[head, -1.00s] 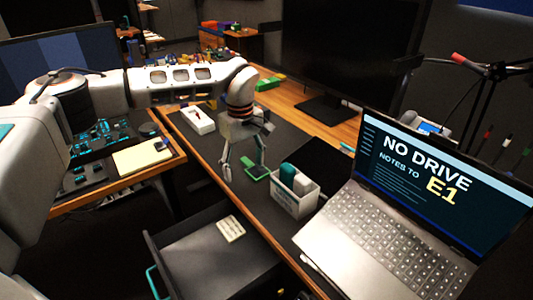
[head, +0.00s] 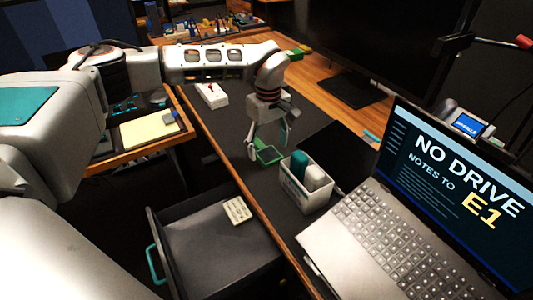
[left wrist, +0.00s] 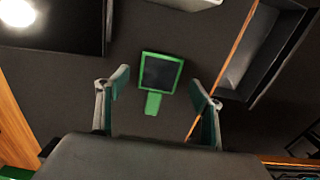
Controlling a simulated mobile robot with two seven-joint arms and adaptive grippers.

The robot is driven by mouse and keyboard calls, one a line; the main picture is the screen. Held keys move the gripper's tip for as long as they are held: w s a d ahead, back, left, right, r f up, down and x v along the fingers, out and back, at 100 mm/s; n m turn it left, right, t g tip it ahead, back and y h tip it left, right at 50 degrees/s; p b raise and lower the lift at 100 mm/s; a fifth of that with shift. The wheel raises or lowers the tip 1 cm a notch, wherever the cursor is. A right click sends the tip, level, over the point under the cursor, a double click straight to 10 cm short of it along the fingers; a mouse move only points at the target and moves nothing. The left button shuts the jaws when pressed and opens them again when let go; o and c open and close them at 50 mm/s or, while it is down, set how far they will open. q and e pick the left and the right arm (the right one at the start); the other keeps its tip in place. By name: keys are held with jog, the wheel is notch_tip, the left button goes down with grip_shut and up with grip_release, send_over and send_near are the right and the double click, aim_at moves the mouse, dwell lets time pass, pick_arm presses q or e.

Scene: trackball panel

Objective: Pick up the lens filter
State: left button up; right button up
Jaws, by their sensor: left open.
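The lens filter is a dark square pane in a green frame with a short green tab. It lies on the dark desk mat in the head view (head: 269,154), and it also shows in the left wrist view (left wrist: 160,73). My left gripper (head: 267,150) is open and points down over it. In the left wrist view the open fingers (left wrist: 160,90) stand on either side of the filter's tab, apart from it, with nothing between them held. My right gripper is not in view.
A white bin (head: 306,188) with a teal and a white item stands just right of the filter. The laptop (head: 395,235) is further right. An open drawer (head: 190,235) juts out below the desk edge. A white tray (head: 212,96) lies farther back.

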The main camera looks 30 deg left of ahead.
pick_arm(q)
notch_tip(320, 180, down, 2)
jog(key=shift+f, duration=0.2)
jog(key=shift+r, duration=0.15)
jog(key=c, duration=1.2)
jog(key=shift+r, duration=0.1)
